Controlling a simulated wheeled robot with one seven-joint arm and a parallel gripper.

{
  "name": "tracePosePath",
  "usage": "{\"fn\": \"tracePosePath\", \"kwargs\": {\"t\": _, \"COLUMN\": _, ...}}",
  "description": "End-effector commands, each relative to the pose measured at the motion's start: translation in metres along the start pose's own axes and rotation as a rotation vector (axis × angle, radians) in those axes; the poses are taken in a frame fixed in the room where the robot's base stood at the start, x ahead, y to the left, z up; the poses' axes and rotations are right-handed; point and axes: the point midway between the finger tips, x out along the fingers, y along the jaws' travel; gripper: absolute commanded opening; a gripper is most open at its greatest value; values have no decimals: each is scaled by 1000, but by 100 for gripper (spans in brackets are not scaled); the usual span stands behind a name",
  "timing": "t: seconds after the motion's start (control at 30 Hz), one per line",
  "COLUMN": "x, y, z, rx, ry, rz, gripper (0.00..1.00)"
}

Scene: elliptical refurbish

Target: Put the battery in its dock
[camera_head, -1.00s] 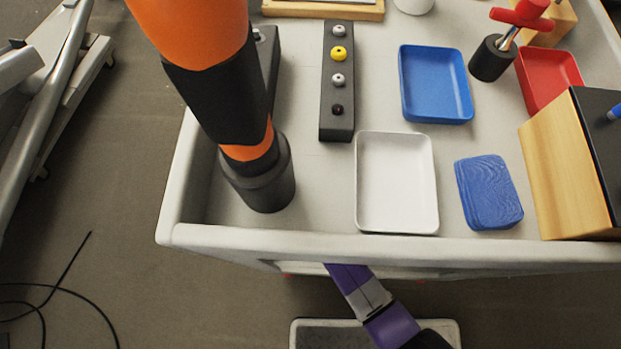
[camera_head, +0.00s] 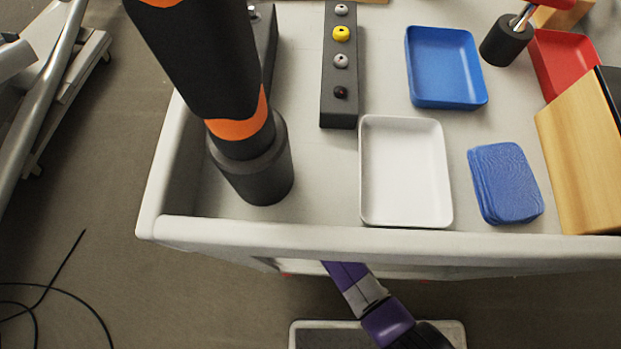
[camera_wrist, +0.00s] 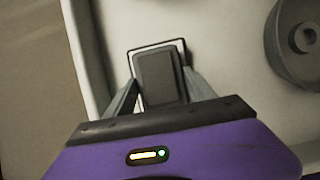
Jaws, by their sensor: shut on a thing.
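The battery, a dark grey block (camera_wrist: 160,80), shows in the wrist view between the two fingers of my gripper (camera_wrist: 160,98). My gripper is shut on it. A dark rectangular frame with a pale edge (camera_wrist: 157,45) surrounds the far end of the block and may be the dock. I cannot tell whether the block sits inside it or is held above it. The gripper and battery are hidden there.
The cart top (camera_head: 300,170) holds a tall orange-and-black object (camera_head: 240,127), a white tray (camera_head: 405,170), a blue tray (camera_head: 445,65) and a folded blue cloth (camera_head: 505,180). In the wrist view, a pale rim (camera_wrist: 82,60) is left and a grey round part (camera_wrist: 298,40) right.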

Motion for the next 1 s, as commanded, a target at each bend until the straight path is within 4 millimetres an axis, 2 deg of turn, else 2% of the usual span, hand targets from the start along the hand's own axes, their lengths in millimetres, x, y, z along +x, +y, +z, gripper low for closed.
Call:
{"fn": "tracePosePath", "kwargs": {"t": 0.03, "x": 0, "y": 0, "z": 0, "rx": 0, "ry": 0, "rz": 0, "gripper": 69}}
{"fn": "tracePosePath", "kwargs": {"t": 0.1, "x": 0, "y": 0, "z": 0, "rx": 0, "ry": 0, "rz": 0, "gripper": 83}}
{"fn": "tracePosePath", "kwargs": {"t": 0.13, "x": 0, "y": 0, "z": 0, "rx": 0, "ry": 0, "rz": 0, "gripper": 85}}
{"fn": "tracePosePath", "kwargs": {"t": 0.43, "x": -1, "y": 0, "z": 0, "rx": 0, "ry": 0, "rz": 0, "gripper": 85}}
{"fn": "tracePosePath", "kwargs": {"t": 0.53, "x": -7, "y": 0, "z": 2, "rx": 0, "ry": 0, "rz": 0, "gripper": 85}}
{"fn": "tracePosePath", "kwargs": {"t": 0.67, "x": -28, "y": 0, "z": 3, "rx": 0, "ry": -1, "rz": 1, "gripper": 85}}
{"fn": "tracePosePath", "kwargs": {"t": 1.0, "x": -96, "y": 0, "z": 2, "rx": 0, "ry": 0, "rz": 0, "gripper": 85}}
